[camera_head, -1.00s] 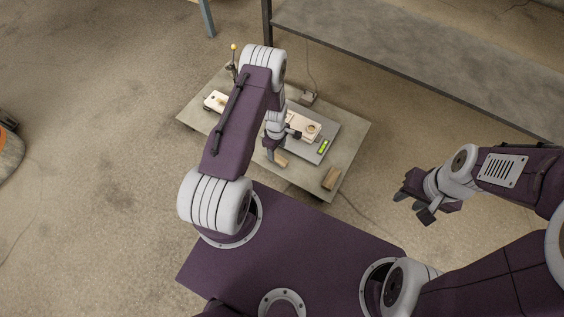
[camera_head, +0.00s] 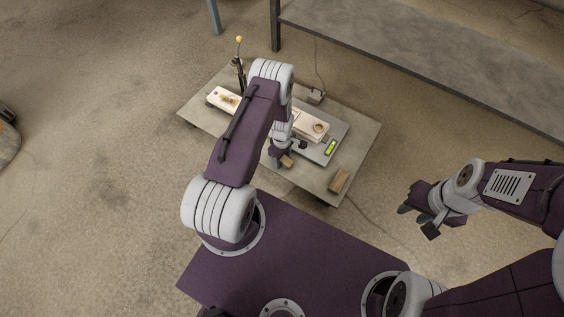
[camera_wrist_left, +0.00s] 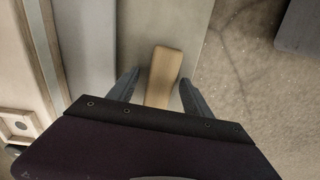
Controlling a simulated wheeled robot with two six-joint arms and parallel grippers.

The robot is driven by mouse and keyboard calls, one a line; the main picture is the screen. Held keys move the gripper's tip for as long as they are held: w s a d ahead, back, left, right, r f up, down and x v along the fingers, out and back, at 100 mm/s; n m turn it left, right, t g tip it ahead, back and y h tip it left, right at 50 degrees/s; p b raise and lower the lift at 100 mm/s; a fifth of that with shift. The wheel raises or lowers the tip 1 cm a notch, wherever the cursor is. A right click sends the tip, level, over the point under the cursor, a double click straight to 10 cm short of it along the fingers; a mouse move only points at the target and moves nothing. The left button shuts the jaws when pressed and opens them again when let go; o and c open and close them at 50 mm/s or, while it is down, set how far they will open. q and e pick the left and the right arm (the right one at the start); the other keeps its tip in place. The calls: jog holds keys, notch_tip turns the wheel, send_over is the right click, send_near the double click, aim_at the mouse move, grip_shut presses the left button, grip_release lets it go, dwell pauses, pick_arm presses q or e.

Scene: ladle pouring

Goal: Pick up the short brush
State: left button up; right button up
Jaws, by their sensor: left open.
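A light wooden piece, which looks like the short brush (camera_wrist_left: 164,75), lies on the grey table between the fingers of my left gripper (camera_wrist_left: 160,82) in the left wrist view. The fingers stand apart on either side of it, with gaps, and its near end is hidden behind the gripper body. In the head view the brush (camera_head: 287,161) is partly covered by my left gripper (camera_head: 277,160). My right gripper (camera_head: 417,221) hangs over the floor right of the table, with its fingers apart and empty.
The low table (camera_head: 358,150) carries another wooden block (camera_head: 339,181) near its right corner, a pale wooden box (camera_head: 310,123), a level with a green vial (camera_head: 330,147) and a stand with a yellow knob (camera_head: 239,60). A grey bench (camera_head: 400,50) stands behind.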

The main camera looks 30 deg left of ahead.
pick_arm(q)
jog(key=shift+r, duration=0.1)
grip_shut()
notch_tip(320, 180, up, 4)
jog(key=p, duration=0.4)
jog(key=shift+r, duration=0.25)
jog(key=s+d+r+p, duration=0.3)
jog(key=d+r+p, duration=0.3)
jog(key=d, duration=0.5)
jog(key=shift+s+r+p, duration=0.25)
jog(key=shift+p, duration=0.1)
